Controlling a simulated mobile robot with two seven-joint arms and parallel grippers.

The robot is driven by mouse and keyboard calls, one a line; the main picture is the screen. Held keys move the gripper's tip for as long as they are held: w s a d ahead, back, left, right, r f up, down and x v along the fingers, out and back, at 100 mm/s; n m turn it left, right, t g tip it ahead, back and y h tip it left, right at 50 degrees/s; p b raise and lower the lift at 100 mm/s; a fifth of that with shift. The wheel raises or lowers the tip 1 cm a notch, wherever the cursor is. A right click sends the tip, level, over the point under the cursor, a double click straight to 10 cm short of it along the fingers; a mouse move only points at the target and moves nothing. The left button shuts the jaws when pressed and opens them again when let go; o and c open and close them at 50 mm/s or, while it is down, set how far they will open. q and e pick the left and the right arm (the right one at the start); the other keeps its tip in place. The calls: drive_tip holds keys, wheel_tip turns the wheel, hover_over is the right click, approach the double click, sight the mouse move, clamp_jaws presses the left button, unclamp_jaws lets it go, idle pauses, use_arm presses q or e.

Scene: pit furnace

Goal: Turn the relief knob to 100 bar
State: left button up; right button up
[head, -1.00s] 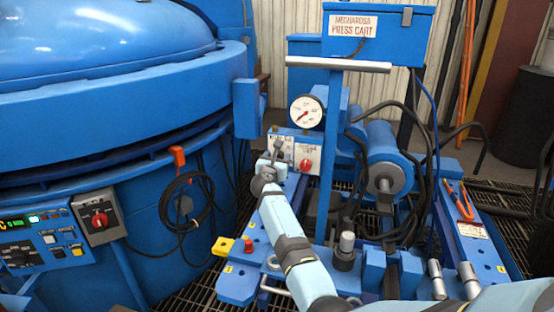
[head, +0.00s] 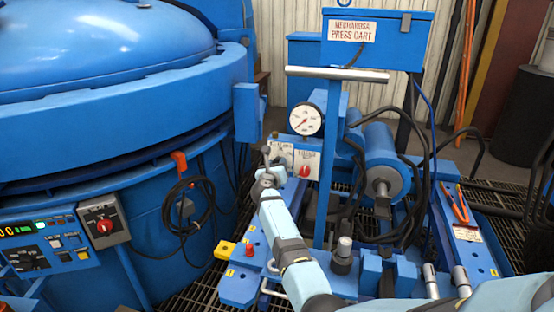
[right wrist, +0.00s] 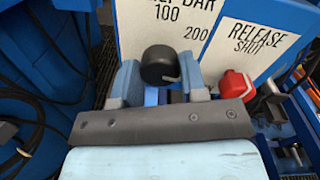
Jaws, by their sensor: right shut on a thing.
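The relief knob is a round black knob (right wrist: 160,66) with a small pale mark at its lower right edge in the right wrist view. It stands in front of a white label plate (right wrist: 188,18) printed with 100 and 200. My right gripper (right wrist: 160,78) is shut on the knob, one finger on each side. In the head view my right gripper (head: 267,163) is at the left part of the panel and hides the knob. The pressure gauge (head: 306,119) above has its red needle pointing lower left. My left gripper is out of view.
A red release/shut knob (right wrist: 235,85) is close to the right finger; it also shows in the head view (head: 305,171). The blue furnace (head: 110,120) fills the left. The cart's blue cylinder (head: 384,160) and black hoses lie to the right.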

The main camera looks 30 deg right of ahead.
use_arm(q)
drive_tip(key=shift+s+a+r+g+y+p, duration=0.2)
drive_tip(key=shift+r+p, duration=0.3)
drive_tip(key=shift+p, duration=1.5)
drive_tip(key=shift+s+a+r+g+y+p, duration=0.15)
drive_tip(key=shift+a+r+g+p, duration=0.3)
drive_tip(key=shift+p, duration=1.55)
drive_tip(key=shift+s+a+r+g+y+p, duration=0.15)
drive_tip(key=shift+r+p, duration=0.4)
drive_tip(key=shift+p, duration=1.45)
use_arm(e)
drive_tip(key=shift+n+g, duration=0.5)
drive_tip(key=shift+n, duration=8.9)
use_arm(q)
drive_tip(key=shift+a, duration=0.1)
use_arm(e)
drive_tip(key=o, duration=0.9)
